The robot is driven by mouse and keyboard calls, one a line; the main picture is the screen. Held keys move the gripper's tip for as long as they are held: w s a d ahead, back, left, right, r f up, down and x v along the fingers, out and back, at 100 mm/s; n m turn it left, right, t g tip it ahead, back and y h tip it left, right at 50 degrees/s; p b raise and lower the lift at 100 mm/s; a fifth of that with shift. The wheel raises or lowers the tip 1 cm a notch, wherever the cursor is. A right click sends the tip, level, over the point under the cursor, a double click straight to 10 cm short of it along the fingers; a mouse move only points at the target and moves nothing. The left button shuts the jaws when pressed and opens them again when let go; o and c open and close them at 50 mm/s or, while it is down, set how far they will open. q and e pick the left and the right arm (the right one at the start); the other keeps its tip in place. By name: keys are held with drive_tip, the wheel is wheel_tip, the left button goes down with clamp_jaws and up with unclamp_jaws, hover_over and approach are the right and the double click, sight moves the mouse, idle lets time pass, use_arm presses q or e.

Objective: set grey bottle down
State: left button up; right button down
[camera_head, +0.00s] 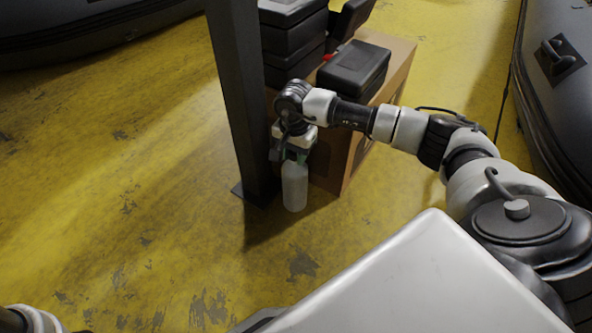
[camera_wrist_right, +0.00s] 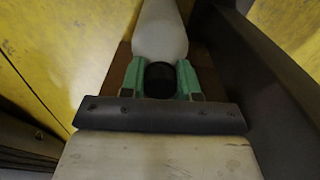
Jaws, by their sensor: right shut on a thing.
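The grey bottle (camera_head: 294,188) hangs upright below my right gripper (camera_head: 297,155) in the head view, beside the foot of a dark post. In the right wrist view the green-padded fingers of this gripper (camera_wrist_right: 160,82) are shut on the bottle near its dark cap, and the pale body of the bottle (camera_wrist_right: 160,30) extends past them. I cannot tell from the head view whether the bottle's base touches the floor. My left gripper is not in view; only a bit of my left arm shows at the lower left corner.
A dark post (camera_head: 238,100) stands just left of the bottle. Inflatable boats (camera_head: 560,90) lie at the right and far left. The yellow floor (camera_head: 110,190) is clear at left.

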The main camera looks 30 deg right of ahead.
sight(295, 180)
drive_tip(key=shift+w+d+f, duration=0.35)
drive_tip(key=shift+d, duration=0.1)
wheel_tip(295, 180, down, 4)
drive_tip(key=b, duration=0.3)
drive_tip(key=shift+r+b, duration=0.1)
drive_tip(key=shift+b, duration=0.2)
drive_tip(key=c, duration=0.8)
unclamp_jaws()
